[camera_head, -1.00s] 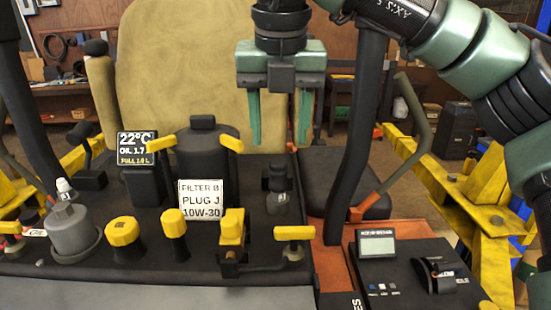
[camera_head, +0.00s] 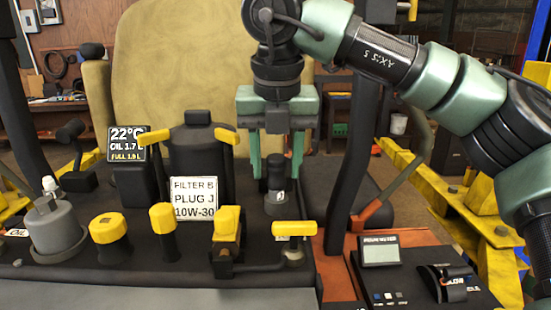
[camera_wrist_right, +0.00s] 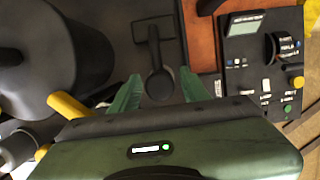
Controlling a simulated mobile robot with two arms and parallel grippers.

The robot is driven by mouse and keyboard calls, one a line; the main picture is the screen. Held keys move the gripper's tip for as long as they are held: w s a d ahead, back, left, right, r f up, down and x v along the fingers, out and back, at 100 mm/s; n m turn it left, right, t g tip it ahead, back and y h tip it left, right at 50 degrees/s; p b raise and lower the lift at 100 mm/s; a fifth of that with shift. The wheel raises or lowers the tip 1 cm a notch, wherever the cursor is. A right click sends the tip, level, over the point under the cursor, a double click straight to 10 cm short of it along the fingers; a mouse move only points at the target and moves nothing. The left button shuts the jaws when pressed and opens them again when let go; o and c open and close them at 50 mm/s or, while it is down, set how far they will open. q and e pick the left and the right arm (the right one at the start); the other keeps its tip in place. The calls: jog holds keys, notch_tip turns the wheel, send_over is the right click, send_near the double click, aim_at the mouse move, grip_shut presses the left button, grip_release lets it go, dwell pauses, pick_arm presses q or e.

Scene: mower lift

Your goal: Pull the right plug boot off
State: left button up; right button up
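The right plug boot (camera_head: 276,172) is a black upright cylinder on a grey base, on the dark engine deck (camera_head: 190,268). In the right wrist view the boot (camera_wrist_right: 159,86) lies between the fingertips. My right gripper (camera_head: 276,165) points down with its green fingers open, one on each side of the boot's upper part. In the wrist view the right gripper (camera_wrist_right: 160,90) shows a gap on both sides of the boot, so it does not appear to grip it. My left gripper is not in view.
A filter housing (camera_head: 197,150) with a label card (camera_head: 195,201) stands left of the boot. Yellow-capped parts (camera_head: 108,228) and a yellow-handled lever (camera_head: 294,229) stand in front. A black post (camera_head: 353,150) rises close on the right, beside a meter panel (camera_head: 380,251).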

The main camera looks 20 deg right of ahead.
jog(key=c, duration=0.5)
jog(key=shift+o, duration=0.2)
